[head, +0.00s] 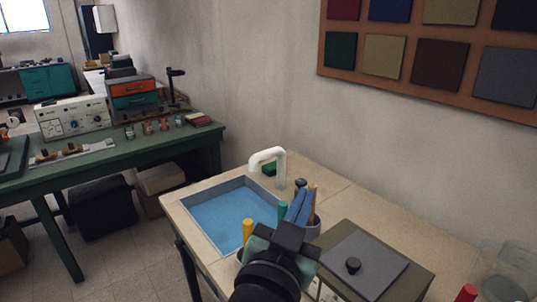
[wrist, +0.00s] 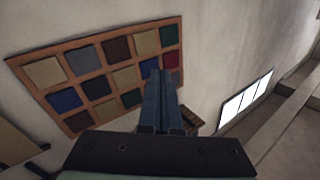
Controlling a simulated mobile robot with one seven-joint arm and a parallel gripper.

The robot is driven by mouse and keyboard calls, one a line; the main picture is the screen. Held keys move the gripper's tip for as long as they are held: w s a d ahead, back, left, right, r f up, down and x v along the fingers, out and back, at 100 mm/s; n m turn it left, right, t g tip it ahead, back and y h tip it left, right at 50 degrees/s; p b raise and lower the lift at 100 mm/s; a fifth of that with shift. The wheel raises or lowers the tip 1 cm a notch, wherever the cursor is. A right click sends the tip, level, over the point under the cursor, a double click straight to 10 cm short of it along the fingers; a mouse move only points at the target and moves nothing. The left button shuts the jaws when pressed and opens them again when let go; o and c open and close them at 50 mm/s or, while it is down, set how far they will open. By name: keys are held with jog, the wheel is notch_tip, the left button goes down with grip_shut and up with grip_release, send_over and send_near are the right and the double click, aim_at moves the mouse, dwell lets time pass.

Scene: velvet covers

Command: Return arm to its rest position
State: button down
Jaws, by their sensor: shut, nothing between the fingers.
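My gripper (head: 302,194) is in the lower middle of the head view, its blue fingers pointing up and together. It is raised in front of the tan counter (head: 335,193) and holds nothing. In the wrist view my gripper (wrist: 162,73) also shows its two blue fingers side by side, with nothing visible between them. The wrist camera looks at the wall and its board of coloured squares.
A counter basin with a blue bottom (head: 225,215) and white tap (head: 268,153) are left of my gripper. A grey panel with a black knob (head: 365,272) and glass jars (head: 513,268) are right. The swatch board (head: 322,50) hangs behind. A green workbench (head: 110,152) stands left.

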jog(key=s+a+r+n+t+y, duration=0.1)
jog(key=s+r+n+t+y, duration=0.1)
jog(key=r, duration=0.8)
jog(key=s+a+r+n+t+y+p, duration=0.1)
jog(key=s+r+t, duration=0.3)
jog(key=r, duration=0.6)
jog(key=s+a+r+n+t+y+p, duration=0.1)
jog(key=s+a+r+n+t+y, duration=0.2)
jog(key=s+r, duration=0.4)
notch_tip(320, 180, up, 4)
jog(key=shift+n+t+y, duration=0.3)
jog(key=shift+t, duration=0.2)
jog(key=shift+w+a, duration=0.1)
